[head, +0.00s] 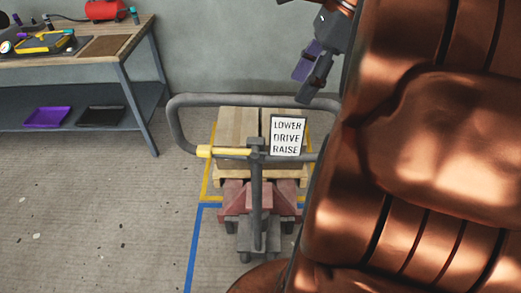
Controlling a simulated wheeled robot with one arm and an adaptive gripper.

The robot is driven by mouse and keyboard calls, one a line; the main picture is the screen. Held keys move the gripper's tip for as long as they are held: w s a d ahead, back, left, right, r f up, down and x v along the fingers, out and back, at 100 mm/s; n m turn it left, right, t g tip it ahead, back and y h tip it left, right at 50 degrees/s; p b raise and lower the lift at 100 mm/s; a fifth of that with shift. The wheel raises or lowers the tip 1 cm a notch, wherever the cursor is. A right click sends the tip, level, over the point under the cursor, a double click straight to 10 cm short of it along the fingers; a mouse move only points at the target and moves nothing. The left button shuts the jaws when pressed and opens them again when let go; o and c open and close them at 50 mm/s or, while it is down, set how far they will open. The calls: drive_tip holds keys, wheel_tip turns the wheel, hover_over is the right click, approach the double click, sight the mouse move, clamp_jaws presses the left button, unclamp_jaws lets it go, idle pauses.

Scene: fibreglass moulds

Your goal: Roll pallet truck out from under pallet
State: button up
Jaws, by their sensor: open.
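The pallet truck (256,205) stands in the lower middle of the head view, with its grey looped handle (215,101) towards me. A yellow grip or lever (222,152) lies across the left of the handle. A white sign (287,137) on it reads LOWER, DRIVE, RAISE. Behind its reddish body is the wooden pallet (285,175), carrying cardboard boxes (238,127). The forks are hidden, so I cannot tell how far under they reach. My gripper (307,84) is open, above and right of the boxes in the picture, and appears empty and apart from the handle.
Blue (193,240) and yellow (206,170) floor lines run around the truck and pallet. A workbench (135,45) with tools, a red tank (104,10) and trays below stands at left. The floor (95,220) at lower left is clear. My copper-coloured arm blocks the right side.

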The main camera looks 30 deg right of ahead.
wheel_tip(320, 180, up, 9)
drive_tip(key=s+a+p, duration=0.1)
drive_tip(key=s+p, duration=0.1)
drive_tip(key=p, duration=0.7)
drive_tip(key=shift+s+a, duration=0.3)
drive_tip(key=s+a+f+n+g+h, duration=0.1)
drive_tip(key=s+a+f+n, duration=0.1)
drive_tip(key=f+n, duration=0.5)
drive_tip(key=s+a+f+n+g+h, duration=0.1)
drive_tip(key=s+a+f+n, duration=0.2)
drive_tip(key=a+f+n, duration=0.2)
drive_tip(key=s+a+f+n+g+h, duration=0.1)
drive_tip(key=s+a+f+n+g, duration=0.1)
drive_tip(key=f+n, duration=0.8)
drive_tip(key=shift+s+a+f+n+h, duration=0.35)
drive_tip(key=shift+a+n, duration=0.3)
drive_tip(key=shift+n, duration=0.55)
drive_tip(key=shift+w+r, duration=0.1)
drive_tip(key=shift+c, duration=0.3)
